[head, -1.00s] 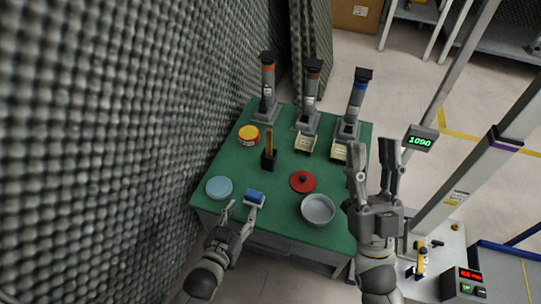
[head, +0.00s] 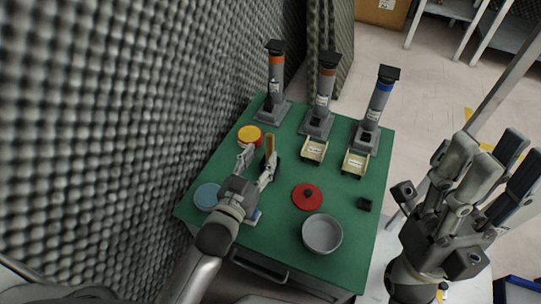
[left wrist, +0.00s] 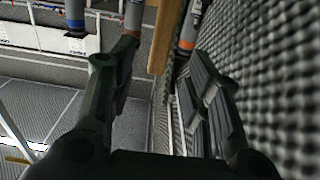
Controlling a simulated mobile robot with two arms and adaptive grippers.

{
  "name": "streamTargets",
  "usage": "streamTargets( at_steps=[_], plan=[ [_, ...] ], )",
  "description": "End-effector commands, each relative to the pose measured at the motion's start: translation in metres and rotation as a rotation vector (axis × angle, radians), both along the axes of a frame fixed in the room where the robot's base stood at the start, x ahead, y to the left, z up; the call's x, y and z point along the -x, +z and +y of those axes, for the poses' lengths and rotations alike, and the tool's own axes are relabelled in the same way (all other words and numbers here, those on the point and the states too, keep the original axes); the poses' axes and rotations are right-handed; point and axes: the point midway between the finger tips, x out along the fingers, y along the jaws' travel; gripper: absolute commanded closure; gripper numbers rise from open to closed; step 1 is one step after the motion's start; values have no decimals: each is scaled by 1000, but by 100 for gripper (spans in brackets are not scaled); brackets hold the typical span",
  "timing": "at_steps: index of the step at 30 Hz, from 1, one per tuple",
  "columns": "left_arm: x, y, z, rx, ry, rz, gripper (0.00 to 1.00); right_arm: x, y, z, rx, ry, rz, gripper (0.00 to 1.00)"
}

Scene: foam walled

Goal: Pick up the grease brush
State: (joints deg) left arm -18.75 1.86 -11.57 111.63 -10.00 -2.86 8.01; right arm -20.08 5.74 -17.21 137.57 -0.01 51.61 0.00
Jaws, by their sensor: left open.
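The grease brush (head: 269,146) shows as an upright wooden handle near the left side of the green table. Its lower end and the dark holder are partly hidden by my gripper. My left gripper (head: 257,166) is open, with its fingers low over the table just in front of the brush. In the left wrist view the wooden handle (left wrist: 165,36) shows beyond and between the open fingers (left wrist: 165,88), nearer the right one. I see no contact. My right gripper (head: 492,165) is raised at the right, off the table, its fingers apart and empty.
Three dispensers (head: 320,97) line the back, with cream trays (head: 314,149) before two. A red lid (head: 306,196), metal bowl (head: 322,234) and blue dish (head: 207,196) lie forward. Foam wall (head: 110,130) borders the left.

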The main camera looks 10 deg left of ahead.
Motion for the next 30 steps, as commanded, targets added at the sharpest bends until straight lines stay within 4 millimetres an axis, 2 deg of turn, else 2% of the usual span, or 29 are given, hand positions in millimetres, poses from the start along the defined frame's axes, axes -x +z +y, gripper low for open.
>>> streamTargets(
  at_steps=[8,12,19,29,30],
  plan=[
    [-18,-1,-4,0,0,-1,55,0,-8,0,1,0,1,60],
    [-34,-4,-7,0,0,-3,55,-1,-18,0,2,0,-5,60],
    [-59,-3,-12,0,0,-2,55,-6,-6,2,6,-4,-60,60],
    [-64,-2,-13,1,0,1,55,-6,-3,2,7,-3,-65,60],
    [-64,-2,-13,1,0,1,58,-6,-3,2,7,-3,-65,60]
  ],
)
